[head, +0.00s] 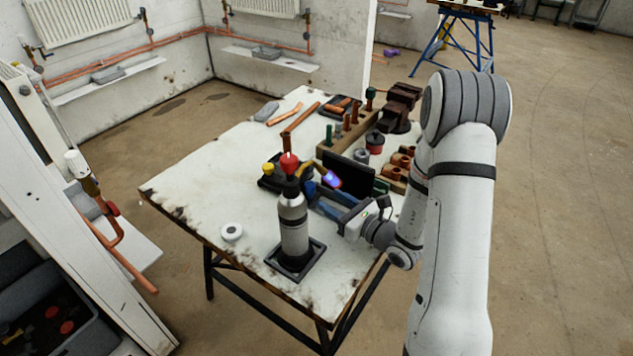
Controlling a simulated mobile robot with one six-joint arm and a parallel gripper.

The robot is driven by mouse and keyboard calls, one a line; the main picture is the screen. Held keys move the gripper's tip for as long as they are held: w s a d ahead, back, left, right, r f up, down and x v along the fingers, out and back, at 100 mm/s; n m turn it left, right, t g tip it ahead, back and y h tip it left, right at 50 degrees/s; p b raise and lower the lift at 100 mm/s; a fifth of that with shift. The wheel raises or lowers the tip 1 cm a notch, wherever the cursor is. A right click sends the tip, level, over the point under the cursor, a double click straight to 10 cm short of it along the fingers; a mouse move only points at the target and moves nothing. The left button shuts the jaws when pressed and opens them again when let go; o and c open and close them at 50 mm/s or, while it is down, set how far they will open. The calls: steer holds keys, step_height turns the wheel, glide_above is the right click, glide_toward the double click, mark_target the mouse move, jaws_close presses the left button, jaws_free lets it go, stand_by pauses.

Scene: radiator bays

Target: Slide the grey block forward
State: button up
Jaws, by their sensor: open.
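A small grey block (266,111) lies flat on the far left part of the white worktable (190,185), beside copper pipe pieces. Other grey blocks rest on wall shelves, one on the left shelf (107,74) and one on the back shelf (267,53); I cannot tell which one is meant. My gripper (314,198) has blue fingers and is open. It is over the near part of the table, just right of a silver gas bottle, well apart from all the grey blocks. No object shows clearly between the fingers, whose tips are partly hidden by clutter.
The silver bottle (293,225) stands upright on a black square base, with a blue-violet glow (333,182) near its top right. A white roll (231,232) lies left of it. A wooden rack (349,139) and a vice (402,105) fill the right side.

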mark_target(314, 189)
steer(key=x, duration=0.7)
steer(key=shift+a+p, duration=0.1)
steer(key=shift+p, duration=0.3)
steer(key=shift+c, duration=0.2)
jaws_close()
